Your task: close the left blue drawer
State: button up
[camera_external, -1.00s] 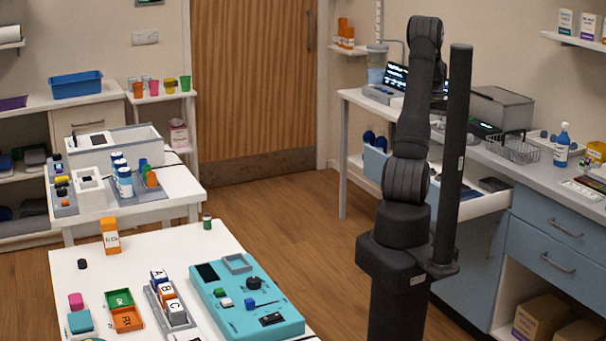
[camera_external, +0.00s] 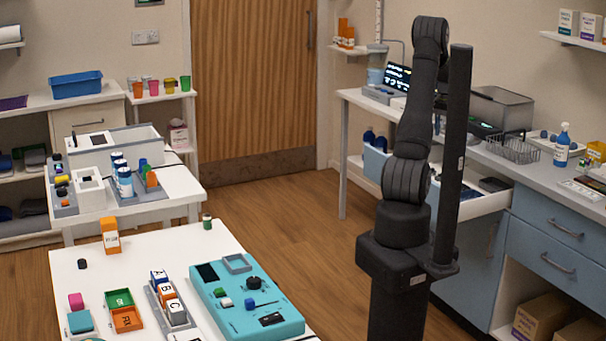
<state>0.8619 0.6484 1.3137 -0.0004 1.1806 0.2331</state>
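A pulled-out drawer (camera_external: 484,207) shows under the right-hand counter, to the right of my arm. Its white side wall and part of its inside are visible, with dark items in it. My gripper is not visible. My arm rises, bends at the top and comes down on the far side, where its end is hidden behind my own links and column. Contact with the drawer cannot be told.
The counter (camera_external: 480,150) holds a wire basket (camera_external: 514,149), a grey box (camera_external: 501,108) and a blue bottle (camera_external: 562,146). A white table (camera_external: 150,255) with a teal panel (camera_external: 245,300) stands at front left. The wooden floor between is clear.

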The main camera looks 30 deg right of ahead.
notch_tip(320, 180, up, 4)
jog(key=shift+r, duration=0.25)
grip_shut()
jog(key=s+a+f+n+g+h, duration=0.2)
jog(key=s+a+n+g+h, duration=0.15)
jog(key=a+n, duration=0.45)
jog(key=s+a+f+n+g+h, duration=0.3)
jog(key=s+a+n+g, duration=0.15)
jog(key=a, duration=0.45)
jog(key=a+r+n+t+h, duration=0.2)
jog(key=a+r+n+h, duration=0.15)
jog(key=n+h, duration=0.45)
jog(key=n+t+h, duration=0.4)
jog(key=n+t, duration=0.2)
jog(key=n, duration=0.4)
send_near(432, 205)
jog(key=shift+y, duration=0.25)
jog(key=d, duration=0.7)
jog(key=shift+r, duration=0.25)
